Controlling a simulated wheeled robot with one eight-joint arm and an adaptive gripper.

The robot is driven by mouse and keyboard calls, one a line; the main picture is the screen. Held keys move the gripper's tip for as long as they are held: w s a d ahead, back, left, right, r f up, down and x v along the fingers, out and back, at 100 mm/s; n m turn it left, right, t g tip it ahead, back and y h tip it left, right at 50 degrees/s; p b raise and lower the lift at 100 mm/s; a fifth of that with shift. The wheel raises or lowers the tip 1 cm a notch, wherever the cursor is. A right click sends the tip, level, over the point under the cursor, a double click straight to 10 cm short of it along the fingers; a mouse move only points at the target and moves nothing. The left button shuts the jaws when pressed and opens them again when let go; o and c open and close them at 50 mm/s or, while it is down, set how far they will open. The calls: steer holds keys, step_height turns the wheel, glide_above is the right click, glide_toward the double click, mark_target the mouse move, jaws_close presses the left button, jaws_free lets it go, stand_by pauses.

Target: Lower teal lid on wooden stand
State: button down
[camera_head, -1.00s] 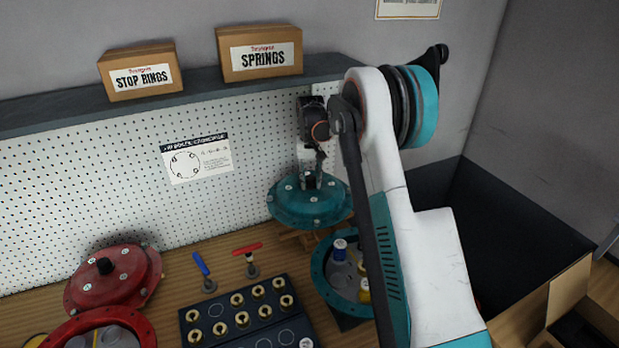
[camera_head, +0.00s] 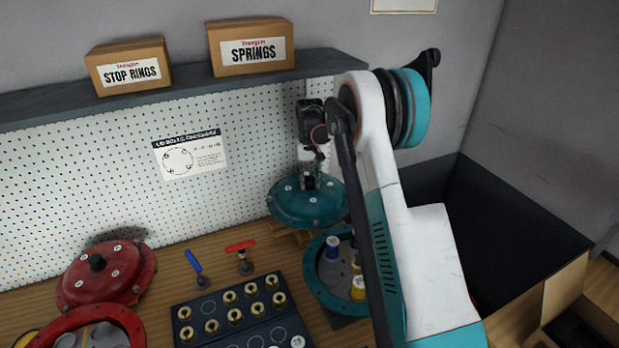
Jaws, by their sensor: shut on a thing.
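The teal lid (camera_head: 308,204) is a round domed disc with bolts around its rim, at the centre of the head view by the pegboard. My gripper (camera_head: 311,178) is above it, pointing down, shut on the black knob at its top. The wooden stand (camera_head: 303,238) shows only as a small strip below the lid's lower edge; the lid hides the rest. I cannot tell whether the lid touches the stand. The lid looks roughly level.
An open teal housing (camera_head: 318,285) with blue and yellow parts inside stands in front of the lid, partly behind my arm. A black tray (camera_head: 240,318) of brass pieces, blue and red-handled tools and a red lid (camera_head: 108,273) lie to the left. The pegboard is close behind.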

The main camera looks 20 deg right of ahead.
mark_target(309, 190)
steer(key=shift+f+b, duration=0.8)
steer(key=shift+f, duration=1.55)
steer(key=shift+f+b, duration=1.45)
steer(key=shift+f, duration=0.25)
steer(key=c, duration=1.1)
jaws_free()
steer(key=shift+s, duration=0.1)
step_height(309, 190, up, 12)
